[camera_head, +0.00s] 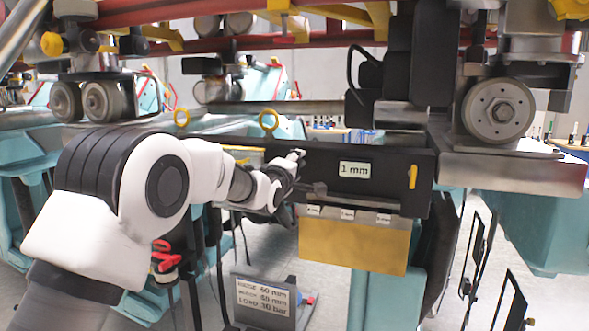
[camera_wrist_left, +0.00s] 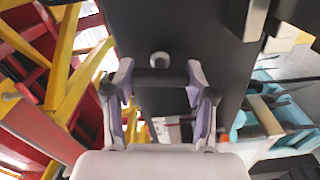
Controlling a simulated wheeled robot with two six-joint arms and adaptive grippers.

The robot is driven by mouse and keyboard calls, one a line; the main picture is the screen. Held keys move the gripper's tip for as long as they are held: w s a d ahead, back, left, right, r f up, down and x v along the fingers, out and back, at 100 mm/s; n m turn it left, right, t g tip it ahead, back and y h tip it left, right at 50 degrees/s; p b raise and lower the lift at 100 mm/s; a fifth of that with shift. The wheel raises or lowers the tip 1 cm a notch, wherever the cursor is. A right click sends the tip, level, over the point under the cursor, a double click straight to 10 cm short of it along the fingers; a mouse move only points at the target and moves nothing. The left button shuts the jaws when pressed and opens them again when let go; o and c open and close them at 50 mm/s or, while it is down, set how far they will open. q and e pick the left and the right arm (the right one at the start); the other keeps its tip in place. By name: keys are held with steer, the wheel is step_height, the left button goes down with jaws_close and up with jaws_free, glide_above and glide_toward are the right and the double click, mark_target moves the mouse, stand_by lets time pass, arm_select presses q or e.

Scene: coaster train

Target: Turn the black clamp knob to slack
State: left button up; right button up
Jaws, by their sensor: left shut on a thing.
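My left gripper (camera_head: 296,158) is at the left end of a black box-like bar (camera_head: 395,165) with a "1 mm" label. In the left wrist view its two grey-purple fingers (camera_wrist_left: 158,80) stand on either side of a short black cylindrical piece, which looks like the black clamp knob (camera_wrist_left: 155,77), and are shut on it. A small grey ring-shaped end (camera_wrist_left: 159,59) shows just beyond the knob. In the head view the knob is hidden by the gripper, so I cannot tell how far it is turned. My right gripper is not in view.
A yellow tab (camera_head: 412,176) sits on the bar's right end. Below hangs a brass-coloured plate (camera_head: 352,244) with small labels above it. Red rails (camera_head: 180,12) and wheels (camera_head: 498,109) lie overhead and right.

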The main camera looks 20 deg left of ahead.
arm_select(q)
steer(key=shift+r+n, duration=0.1)
steer(key=shift+n, duration=1)
steer(key=shift+r, duration=0.1)
steer(key=o, duration=1.2)
steer(key=shift+w, duration=0.1)
steer(key=shift+c, duration=0.2)
steer(key=shift+w+d+f, duration=0.2)
steer(key=shift+d+f, duration=0.05)
steer(key=shift+s+a, duration=0.15)
steer(key=shift+s, duration=0.25)
steer(key=s, duration=1.1)
